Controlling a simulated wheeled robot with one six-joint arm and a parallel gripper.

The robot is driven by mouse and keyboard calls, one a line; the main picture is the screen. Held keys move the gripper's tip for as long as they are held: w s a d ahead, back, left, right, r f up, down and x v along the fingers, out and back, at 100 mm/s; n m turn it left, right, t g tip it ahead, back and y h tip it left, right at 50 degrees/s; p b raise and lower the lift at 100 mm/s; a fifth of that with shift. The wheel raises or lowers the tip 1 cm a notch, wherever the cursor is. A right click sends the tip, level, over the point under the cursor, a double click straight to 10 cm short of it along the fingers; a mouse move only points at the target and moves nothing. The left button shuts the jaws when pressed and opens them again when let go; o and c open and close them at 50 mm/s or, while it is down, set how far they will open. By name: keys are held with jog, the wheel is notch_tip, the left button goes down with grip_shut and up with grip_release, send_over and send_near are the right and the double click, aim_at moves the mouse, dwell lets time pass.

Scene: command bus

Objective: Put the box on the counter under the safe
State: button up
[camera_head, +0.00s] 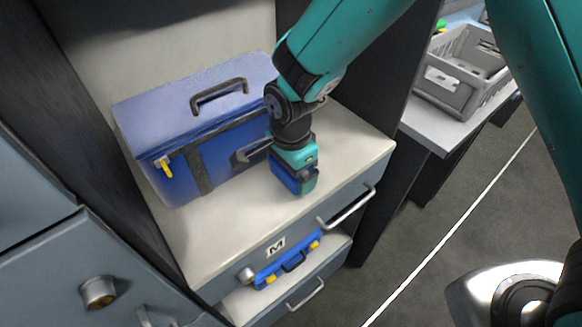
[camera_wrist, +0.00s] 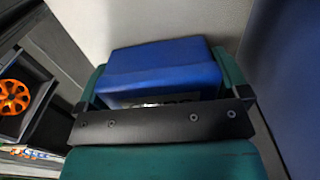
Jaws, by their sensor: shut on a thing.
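My gripper (camera_head: 294,179) is shut on a small blue box (camera_head: 285,177), above or at the right part of the pale counter (camera_head: 225,240). In the wrist view the blue box (camera_wrist: 165,68) sits between my two teal fingers, with a pale surface behind it. I cannot tell whether the box touches the counter. A large blue case (camera_head: 215,130) with dark handles and a yellow latch stands on the counter just left of my gripper. No safe is clearly recognizable; a grey door with a round knob (camera_head: 97,291) is at the lower left.
A grey drawer front with a bar handle (camera_head: 346,207) lies below the counter edge. A smaller blue case (camera_head: 287,260) lies on a lower shelf. A grey crate (camera_head: 463,75) stands on a side table at right. The front part of the counter is bare.

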jog(key=shift+f, duration=0.15)
jog(key=o, duration=0.6)
notch_tip(320, 180, up, 12)
jog(key=shift+f+b, duration=0.2)
jog(key=shift+b, duration=0.6)
jog(key=shift+r, duration=0.35)
jog(key=s+d+r+n+y, duration=0.1)
jog(key=s+d+r+n, duration=0.1)
jog(key=s+d+n, duration=0.2)
jog(key=s+d+r+n+y, duration=0.1)
jog(key=s+d+r+n, duration=0.2)
jog(key=s+n, duration=0.4)
jog(key=s+d+r+n+y, duration=0.2)
jog(key=s+d+r+n, duration=0.1)
jog(key=s+n, duration=0.3)
jog(key=shift+d+r+n, duration=0.2)
jog(key=shift+d+n, duration=0.5)
jog(key=shift+d, duration=0.2)
